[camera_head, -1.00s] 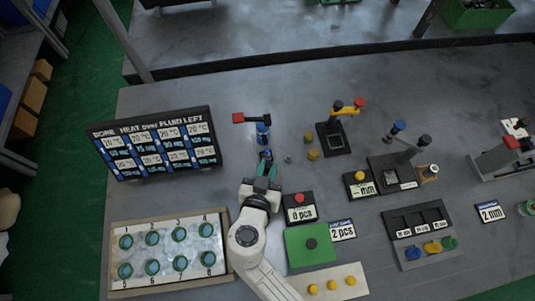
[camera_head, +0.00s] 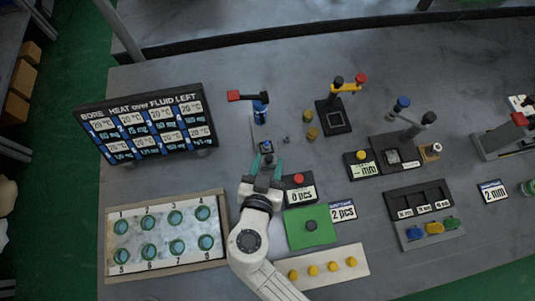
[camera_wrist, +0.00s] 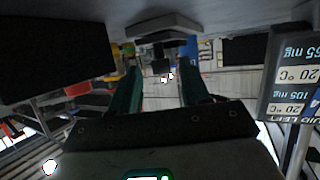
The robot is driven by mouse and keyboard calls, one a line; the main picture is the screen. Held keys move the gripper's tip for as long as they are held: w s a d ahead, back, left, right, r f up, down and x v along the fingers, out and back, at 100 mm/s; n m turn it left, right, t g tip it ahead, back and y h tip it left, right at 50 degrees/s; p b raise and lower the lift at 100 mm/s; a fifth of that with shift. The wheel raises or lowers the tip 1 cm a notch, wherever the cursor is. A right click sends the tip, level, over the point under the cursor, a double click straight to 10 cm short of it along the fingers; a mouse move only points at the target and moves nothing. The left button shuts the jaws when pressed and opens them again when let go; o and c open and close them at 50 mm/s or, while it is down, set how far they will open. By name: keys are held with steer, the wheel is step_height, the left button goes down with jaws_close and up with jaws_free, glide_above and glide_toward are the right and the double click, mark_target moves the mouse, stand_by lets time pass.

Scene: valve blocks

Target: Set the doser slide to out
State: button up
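A blue upright cylinder (camera_head: 260,112) with a red-ended dark arm (camera_head: 234,96) stands behind my gripper and looks like the doser. In front of it is a small dark block with a blue top (camera_head: 267,147), perhaps its slide; I cannot tell its position setting. My gripper (camera_head: 268,161) has its teal fingers apart, just in front of this block, with nothing seen between them. In the wrist view the open fingers (camera_wrist: 160,88) point toward a small dark block (camera_wrist: 161,67) ahead. Contact cannot be told.
The display board (camera_head: 150,125) stands to the left, near the gripper's side in the wrist view. The numbered tray (camera_head: 165,238) is front left. The "0 pcs" box (camera_head: 301,194) and green plate (camera_head: 310,232) are close on the right. Brass pieces (camera_head: 312,133) stand back right.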

steer(key=shift+b+v, duration=0.85)
steer(key=shift+v, duration=2.9)
steer(key=shift+s, duration=0.1)
